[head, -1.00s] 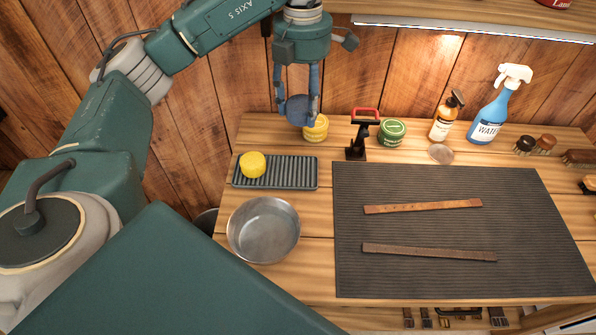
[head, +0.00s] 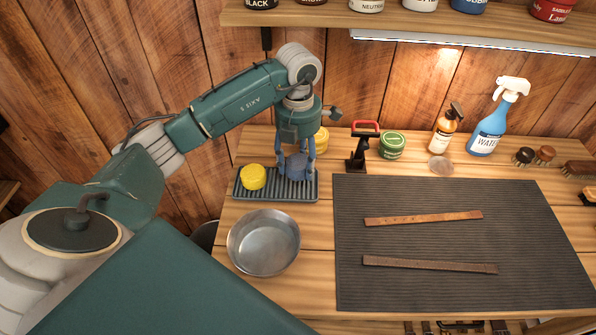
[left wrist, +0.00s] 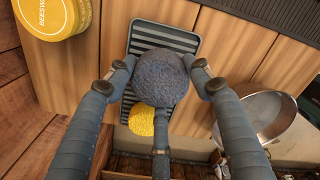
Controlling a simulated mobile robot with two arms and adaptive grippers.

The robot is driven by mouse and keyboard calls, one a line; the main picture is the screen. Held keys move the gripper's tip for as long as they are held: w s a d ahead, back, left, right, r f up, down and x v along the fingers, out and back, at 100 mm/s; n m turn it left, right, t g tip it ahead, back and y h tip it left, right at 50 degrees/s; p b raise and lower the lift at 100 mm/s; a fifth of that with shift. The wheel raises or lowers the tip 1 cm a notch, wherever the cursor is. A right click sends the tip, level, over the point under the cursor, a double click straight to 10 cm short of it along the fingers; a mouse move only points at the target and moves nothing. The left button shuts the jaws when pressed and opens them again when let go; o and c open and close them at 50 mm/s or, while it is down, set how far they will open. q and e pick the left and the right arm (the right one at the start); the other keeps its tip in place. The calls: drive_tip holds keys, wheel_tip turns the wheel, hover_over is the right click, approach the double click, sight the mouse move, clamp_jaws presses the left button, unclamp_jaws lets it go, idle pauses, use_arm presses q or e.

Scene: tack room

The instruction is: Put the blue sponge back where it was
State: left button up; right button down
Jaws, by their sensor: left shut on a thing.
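My left gripper (head: 296,168) is shut on the blue sponge (head: 296,166), a round dark blue one. It holds the sponge over the right half of the ribbed grey tray (head: 243,192). In the left wrist view the sponge (left wrist: 160,76) sits between the fingers and hides part of the tray (left wrist: 147,32). I cannot tell whether the sponge touches the tray. A yellow sponge (head: 252,177) rests on the tray's left part and also shows in the left wrist view (left wrist: 141,121). My right gripper is not in view.
A yellow beeswax tin (head: 321,140) stands behind the gripper. A black stand with a red top (head: 363,146) and a green tin (head: 391,145) are to the right. A metal bowl (head: 263,243) is in front. The dark mat (head: 440,240) holds two leather straps.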

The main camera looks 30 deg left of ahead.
sight(298, 183)
use_arm(q)
wheel_tip(298, 183, down, 4)
drive_tip(key=shift+f+p, duration=0.1)
drive_tip(key=shift+p, duration=0.35)
drive_tip(key=shift+f, duration=0.1)
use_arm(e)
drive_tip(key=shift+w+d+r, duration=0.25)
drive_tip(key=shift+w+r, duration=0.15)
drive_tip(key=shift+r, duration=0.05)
use_arm(q)
drive_tip(key=shift+f, duration=0.1)
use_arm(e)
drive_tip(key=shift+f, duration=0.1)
use_arm(q)
drive_tip(key=o, duration=1)
